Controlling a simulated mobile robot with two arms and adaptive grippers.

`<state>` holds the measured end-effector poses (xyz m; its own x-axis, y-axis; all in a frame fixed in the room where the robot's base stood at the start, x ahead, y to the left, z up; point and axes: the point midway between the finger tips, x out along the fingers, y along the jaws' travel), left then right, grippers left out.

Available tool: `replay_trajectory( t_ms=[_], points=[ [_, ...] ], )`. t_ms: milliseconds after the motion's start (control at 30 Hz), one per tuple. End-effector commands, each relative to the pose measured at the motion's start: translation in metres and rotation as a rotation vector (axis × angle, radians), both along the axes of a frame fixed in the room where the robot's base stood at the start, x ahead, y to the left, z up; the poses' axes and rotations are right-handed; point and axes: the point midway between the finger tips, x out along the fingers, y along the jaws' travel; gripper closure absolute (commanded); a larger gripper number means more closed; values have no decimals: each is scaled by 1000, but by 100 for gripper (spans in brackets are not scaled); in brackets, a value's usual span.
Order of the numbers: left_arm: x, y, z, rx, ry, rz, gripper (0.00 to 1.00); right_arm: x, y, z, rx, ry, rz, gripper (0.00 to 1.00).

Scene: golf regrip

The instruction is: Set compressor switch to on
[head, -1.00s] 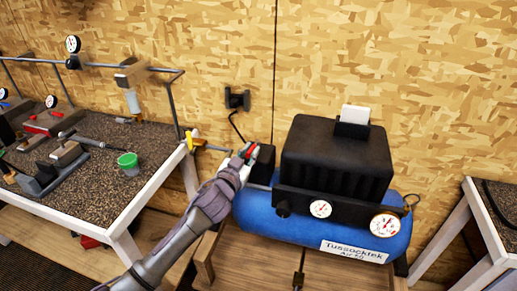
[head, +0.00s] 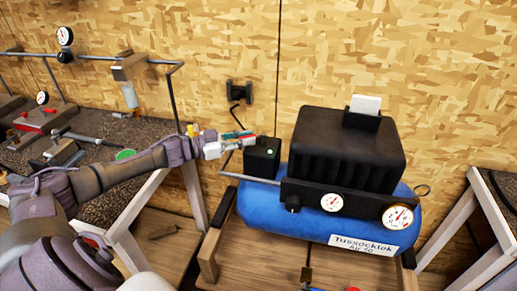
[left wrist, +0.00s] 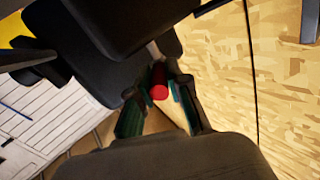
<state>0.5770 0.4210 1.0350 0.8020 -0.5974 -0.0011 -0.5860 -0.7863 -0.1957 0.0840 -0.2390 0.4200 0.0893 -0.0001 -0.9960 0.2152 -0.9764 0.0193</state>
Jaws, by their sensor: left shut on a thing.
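The compressor (head: 375,215) has a blue tank with a black ribbed motor cover (head: 345,150) on top. A small black switch box (head: 262,160) at its left end shows a small pale green spot on its front. My right gripper is not in view.
A black wall outlet (head: 239,93) with a cable is behind the gripper. A grey pipe (head: 248,178) leaves the tank leftward. Two gauges are on the compressor front. A dark-topped workbench (head: 110,137) stands left, and another table edge (head: 490,215) stands right.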

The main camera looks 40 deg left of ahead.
Motion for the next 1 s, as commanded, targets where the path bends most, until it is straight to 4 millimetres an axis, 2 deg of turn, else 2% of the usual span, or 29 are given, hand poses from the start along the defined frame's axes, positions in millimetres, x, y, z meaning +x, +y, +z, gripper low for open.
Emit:
replay_trajectory(
  t_ms=[33,300,933,967,1000],
  points=[
    [2,3,-5,3,-5,-25,100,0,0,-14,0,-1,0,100],
    [3,6,-3,-1,-2,-141,100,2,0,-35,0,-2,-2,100],
    [4,6,-1,-1,1,-187,100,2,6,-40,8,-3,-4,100],
    [4,6,-1,-1,1,-187,80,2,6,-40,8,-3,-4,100],
    [4,6,-1,-1,1,-187,73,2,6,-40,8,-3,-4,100]
  ],
)
